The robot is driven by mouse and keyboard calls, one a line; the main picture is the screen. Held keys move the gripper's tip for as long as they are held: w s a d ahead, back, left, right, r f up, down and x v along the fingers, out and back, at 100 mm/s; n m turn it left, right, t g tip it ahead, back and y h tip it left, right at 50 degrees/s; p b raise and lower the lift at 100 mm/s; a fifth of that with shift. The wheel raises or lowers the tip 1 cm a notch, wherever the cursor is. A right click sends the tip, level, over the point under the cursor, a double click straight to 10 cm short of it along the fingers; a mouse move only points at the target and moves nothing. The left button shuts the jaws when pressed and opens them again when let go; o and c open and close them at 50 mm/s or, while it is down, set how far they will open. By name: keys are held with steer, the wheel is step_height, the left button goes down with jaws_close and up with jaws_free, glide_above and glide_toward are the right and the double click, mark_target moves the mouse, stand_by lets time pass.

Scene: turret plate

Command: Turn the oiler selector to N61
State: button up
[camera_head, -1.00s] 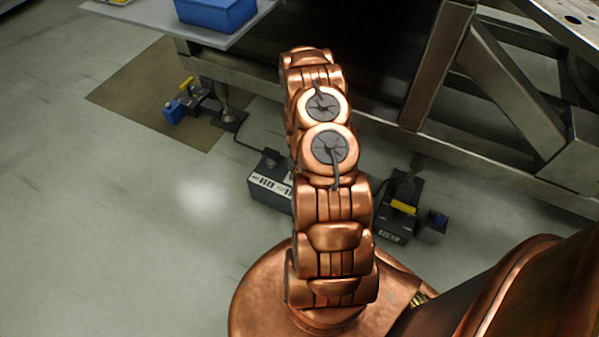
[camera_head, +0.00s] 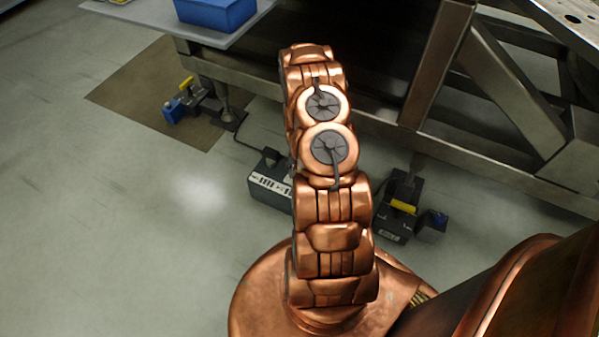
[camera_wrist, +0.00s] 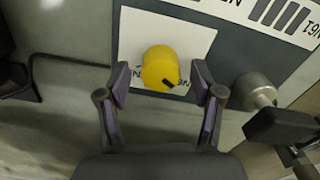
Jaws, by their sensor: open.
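The oiler selector, as I take it, is a yellow round knob (camera_wrist: 160,68) with a dark pointer mark on its lower right, in the wrist view. It sits on a white label plate (camera_wrist: 185,38) with partly hidden lettering. The pointer lies beside lettering that is too covered to read fully. The head view does not show the knob or the gripper.
A metal knob on a stem (camera_wrist: 256,90) stands right of the gripper, close to the right finger. A black bracket (camera_wrist: 70,75) is at the left. In the head view, a metal frame (camera_head: 480,165) stands beyond my arm, and a blue bin (camera_head: 215,12) sits on a shelf.

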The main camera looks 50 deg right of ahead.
step_height(320, 180, up, 11)
stand_by(0.7)
steer(key=shift+r, duration=0.1)
stand_by(0.4)
steer(key=s+a+r+n+p, duration=0.15)
steer(key=a+r+p, duration=0.5)
steer(key=r, duration=0.75)
steer(key=a+r+n+p, duration=0.2)
steer(key=a+r+p, duration=0.4)
steer(key=r, duration=0.9)
steer(key=s+a+r+n+p, duration=0.15)
steer(key=a+r+p, duration=0.4)
steer(key=r, duration=0.85)
steer(key=s+a+r+n+p, duration=0.2)
steer(key=s+a+r+p, duration=0.2)
steer(key=s+r, duration=0.3)
steer(key=s+a+r+n+g+p, duration=0.1)
steer(key=s+a+r+p, duration=0.4)
steer(key=r, duration=0.5)
steer(key=s+a+r+n+p, duration=0.3)
steer(key=s+a+r+p, duration=0.1)
steer(key=s+r, duration=0.4)
steer(key=shift+s+a+r+g, duration=0.4)
steer(key=shift+a+r, duration=0.2)
steer(key=shift+a, duration=0.15)
